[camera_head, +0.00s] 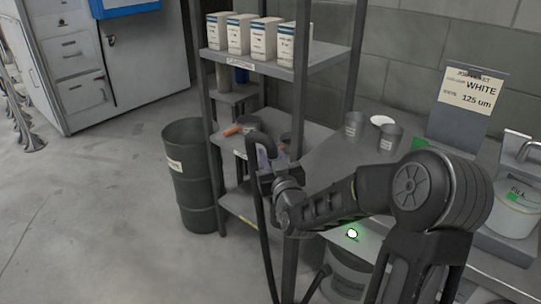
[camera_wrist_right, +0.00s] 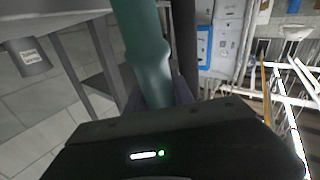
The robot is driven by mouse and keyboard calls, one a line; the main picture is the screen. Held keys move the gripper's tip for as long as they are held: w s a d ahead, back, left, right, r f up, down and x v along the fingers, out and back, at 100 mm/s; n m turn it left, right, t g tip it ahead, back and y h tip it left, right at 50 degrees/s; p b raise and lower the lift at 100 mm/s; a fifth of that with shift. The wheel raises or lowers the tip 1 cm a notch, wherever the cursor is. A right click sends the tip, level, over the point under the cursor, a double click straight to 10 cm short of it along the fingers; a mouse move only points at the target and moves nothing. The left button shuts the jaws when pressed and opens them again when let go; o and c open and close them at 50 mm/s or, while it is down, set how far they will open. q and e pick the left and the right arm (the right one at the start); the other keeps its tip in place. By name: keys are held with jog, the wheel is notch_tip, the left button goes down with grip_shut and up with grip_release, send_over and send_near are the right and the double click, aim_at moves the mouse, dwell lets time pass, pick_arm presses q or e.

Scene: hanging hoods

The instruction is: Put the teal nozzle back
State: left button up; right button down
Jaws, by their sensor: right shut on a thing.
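The teal nozzle (camera_wrist_right: 144,40) shows in the right wrist view as a teal, rounded body rising from between my right gripper's fingers (camera_wrist_right: 168,95). In the head view my right gripper (camera_head: 264,168) is in front of the metal shelf rack (camera_head: 300,100), near its middle shelf. A dark curved piece and a black hose (camera_head: 266,245) show at the gripper, the hose hanging down. The nozzle's teal colour is hard to make out there. The gripper is shut on the nozzle. My left gripper is in neither view.
White boxes (camera_head: 238,33) line the rack's top shelf. An orange-handled tool (camera_head: 232,131) lies on the middle shelf. A dark drum (camera_head: 188,175) stands left of the rack. Grey cups (camera_head: 390,137), a job ticket stand (camera_head: 468,100) and a white bucket (camera_head: 514,207) are at right.

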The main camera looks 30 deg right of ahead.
jog(key=shift+f, duration=0.3)
jog(key=c, duration=1)
grip_release()
jog(key=shift+s, duration=0.1)
jog(key=b+v, duration=0.1)
jog(key=v, duration=0.6)
jog(key=shift+s+a, duration=0.1)
jog(key=shift+s, duration=0.2)
